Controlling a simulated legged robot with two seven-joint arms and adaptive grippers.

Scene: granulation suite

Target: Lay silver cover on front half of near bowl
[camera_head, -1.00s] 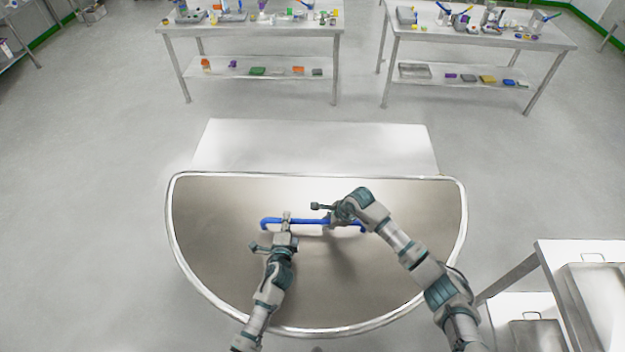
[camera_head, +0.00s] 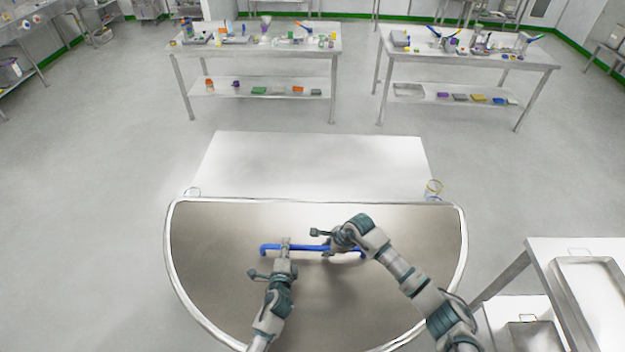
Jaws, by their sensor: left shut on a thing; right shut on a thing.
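The silver cover (camera_head: 400,230) is a half-round metal sheet with a pale rim, its straight edge away from me and its curved edge towards me. A blue handle bar (camera_head: 308,248) runs across its middle. My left gripper (camera_head: 286,243) is shut on the left part of the handle. My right gripper (camera_head: 335,246) is shut near the handle's right part, and my wrist partly hides its grip. The cover appears to be held up in front of me. I cannot make out the near bowl; the cover may hide it.
A pale flat surface (camera_head: 315,160) shows just beyond the cover's straight edge. A steel table with trays (camera_head: 590,290) is at the right. Two laden tables (camera_head: 255,45) (camera_head: 470,55) stand far back, with open floor between.

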